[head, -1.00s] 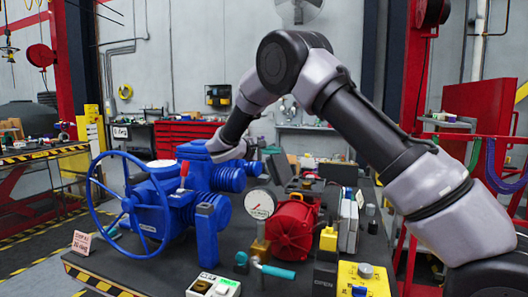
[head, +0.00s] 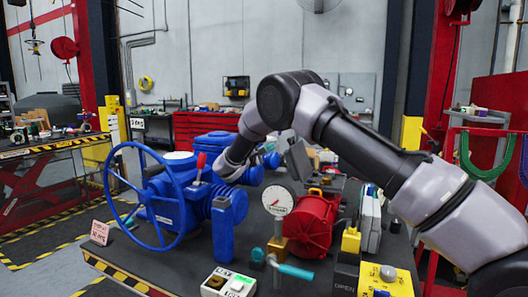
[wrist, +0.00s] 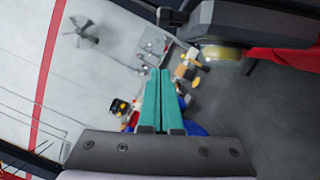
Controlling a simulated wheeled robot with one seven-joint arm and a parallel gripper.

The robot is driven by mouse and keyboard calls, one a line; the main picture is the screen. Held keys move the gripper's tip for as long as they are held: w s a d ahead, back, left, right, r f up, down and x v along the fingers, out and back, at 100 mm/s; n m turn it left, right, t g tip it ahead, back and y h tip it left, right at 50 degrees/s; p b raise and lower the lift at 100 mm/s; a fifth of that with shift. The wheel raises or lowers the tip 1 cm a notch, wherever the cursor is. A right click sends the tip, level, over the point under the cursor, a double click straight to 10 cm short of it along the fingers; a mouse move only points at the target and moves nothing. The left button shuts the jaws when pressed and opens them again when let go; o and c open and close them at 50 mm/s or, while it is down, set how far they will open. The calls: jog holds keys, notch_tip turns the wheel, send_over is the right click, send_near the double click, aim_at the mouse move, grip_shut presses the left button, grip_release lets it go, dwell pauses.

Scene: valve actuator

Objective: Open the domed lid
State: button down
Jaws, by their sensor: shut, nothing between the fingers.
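The blue valve actuator (head: 168,205) stands on the left of the bench in the head view, with a large blue handwheel (head: 110,201) on its left. A pale round disc (head: 180,155) and a red lever (head: 200,163) show on its top. A blue cover (head: 214,143) is behind them; I cannot tell which part is the domed lid. My arm reaches down behind the actuator, so the gripper is hidden in the head view. In the wrist view, the teal fingers of my gripper (wrist: 160,72) are shut together and hold nothing.
A gauge (head: 278,201), a red drum-shaped motor (head: 307,224) and a yellow control box (head: 388,283) crowd the bench to the actuator's right. A dark body with a yellowish round part (wrist: 222,53) is close above the fingers in the wrist view.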

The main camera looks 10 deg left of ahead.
jog(key=d, duration=0.1)
jog(key=w+d+r, duration=0.1)
jog(key=d, duration=0.1)
jog(key=d+r, duration=0.1)
jog(key=d, duration=0.1)
jog(key=shift+w+d, duration=0.15)
jog(key=shift+w, duration=0.2)
jog(key=s+d+r+m, duration=0.1)
jog(key=d+r+m, duration=0.2)
jog(key=d, duration=0.2)
jog(key=shift+s+d+g, duration=0.2)
jog(key=shift+s+g, duration=0.1)
jog(key=shift+s, duration=0.1)
